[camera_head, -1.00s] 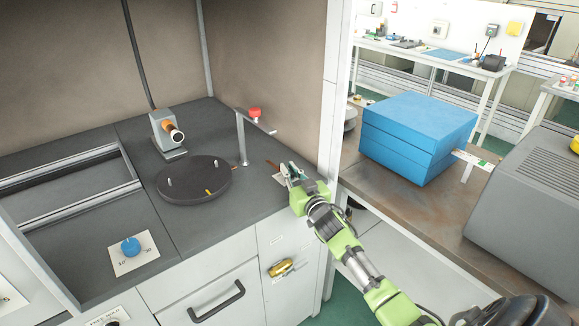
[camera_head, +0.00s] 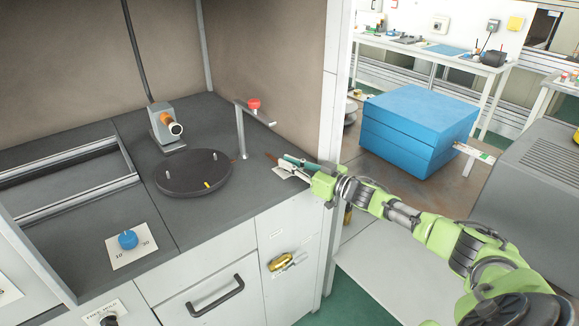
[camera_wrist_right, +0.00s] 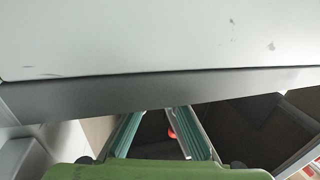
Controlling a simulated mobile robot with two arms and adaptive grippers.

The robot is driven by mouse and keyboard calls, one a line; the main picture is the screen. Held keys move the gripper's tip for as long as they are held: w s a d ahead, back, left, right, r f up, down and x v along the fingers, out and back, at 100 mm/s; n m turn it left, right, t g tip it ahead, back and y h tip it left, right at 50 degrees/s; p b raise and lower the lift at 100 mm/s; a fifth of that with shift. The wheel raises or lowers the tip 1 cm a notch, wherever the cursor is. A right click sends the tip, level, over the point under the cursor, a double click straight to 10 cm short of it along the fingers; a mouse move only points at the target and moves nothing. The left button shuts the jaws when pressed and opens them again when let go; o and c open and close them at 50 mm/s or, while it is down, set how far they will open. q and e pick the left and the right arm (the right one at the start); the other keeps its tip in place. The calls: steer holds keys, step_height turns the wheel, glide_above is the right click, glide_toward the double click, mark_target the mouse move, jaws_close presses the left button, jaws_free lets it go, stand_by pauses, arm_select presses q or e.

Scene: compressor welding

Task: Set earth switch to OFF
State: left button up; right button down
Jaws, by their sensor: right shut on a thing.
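My right gripper (camera_head: 290,166) is at the right end of the dark worktop, its green-lined fingers pointing left. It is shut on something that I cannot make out. A small light plate (camera_head: 283,174) lies by its fingertips, with a thin brown piece (camera_head: 271,157) just beyond; I cannot tell whether these belong to the earth switch. In the right wrist view the two fingers (camera_wrist_right: 160,130) reach away under a pale panel, and what they grip is hidden. No legible earth switch label shows. My left gripper is not in view.
A round dark turntable (camera_head: 193,175) with pins stands left of the gripper. A bracket with a red button (camera_head: 254,104) rises behind it. A blue knob (camera_head: 128,239) is at the front left, and a brass-coloured fitting (camera_head: 279,263) on the cabinet front. A cabinet post (camera_head: 336,90) stands close right.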

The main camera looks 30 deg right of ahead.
steer(key=shift+r, duration=0.1)
steer(key=c, duration=2.1)
jaws_free()
steer(key=shift+v, duration=5.95)
